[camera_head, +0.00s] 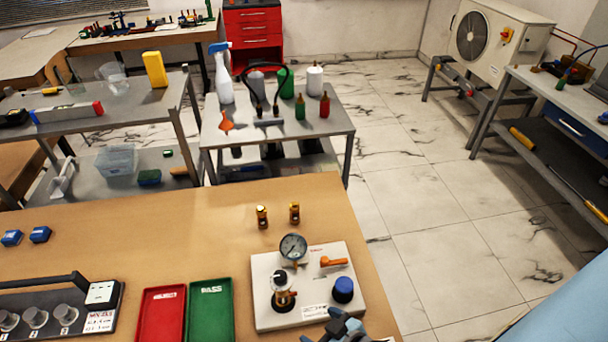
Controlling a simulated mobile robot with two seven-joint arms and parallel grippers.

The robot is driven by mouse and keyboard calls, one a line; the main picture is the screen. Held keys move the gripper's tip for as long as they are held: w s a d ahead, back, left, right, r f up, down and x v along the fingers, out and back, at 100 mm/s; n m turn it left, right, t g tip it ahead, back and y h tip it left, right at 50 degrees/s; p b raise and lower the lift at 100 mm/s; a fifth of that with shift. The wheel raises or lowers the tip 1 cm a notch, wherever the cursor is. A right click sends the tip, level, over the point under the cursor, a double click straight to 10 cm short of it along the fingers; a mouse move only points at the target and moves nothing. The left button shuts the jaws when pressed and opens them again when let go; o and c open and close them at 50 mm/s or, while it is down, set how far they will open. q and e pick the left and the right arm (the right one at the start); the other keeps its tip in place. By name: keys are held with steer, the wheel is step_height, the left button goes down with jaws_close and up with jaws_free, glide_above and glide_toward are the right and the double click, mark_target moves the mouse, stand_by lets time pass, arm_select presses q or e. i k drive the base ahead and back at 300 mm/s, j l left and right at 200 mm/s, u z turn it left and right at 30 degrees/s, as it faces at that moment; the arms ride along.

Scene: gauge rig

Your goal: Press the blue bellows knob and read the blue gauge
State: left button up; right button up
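The blue bellows knob (343,290) is a short blue cap on the right side of a white rig plate (318,318) on the wooden bench. A round gauge (293,247) with a pale bluish face stands at the plate's back edge. Its needle and scale are too small to read. A grey and blue part, apparently my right gripper (343,327), shows at the bottom edge, just in front of the knob and over the plate's front edge. It appears apart from the knob. Its fingers are not clear enough to tell open from shut. My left gripper is not in view.
The plate also bears an orange lever (333,262) and a black-topped glass part (283,294). Two brass fittings (262,217) stand behind it. A green tray (209,312), a red tray (161,314) and a knobbed box (60,308) lie left. The bench's back middle is clear.

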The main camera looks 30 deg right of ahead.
mark_target(344, 284)
steer(key=z, duration=0.9)
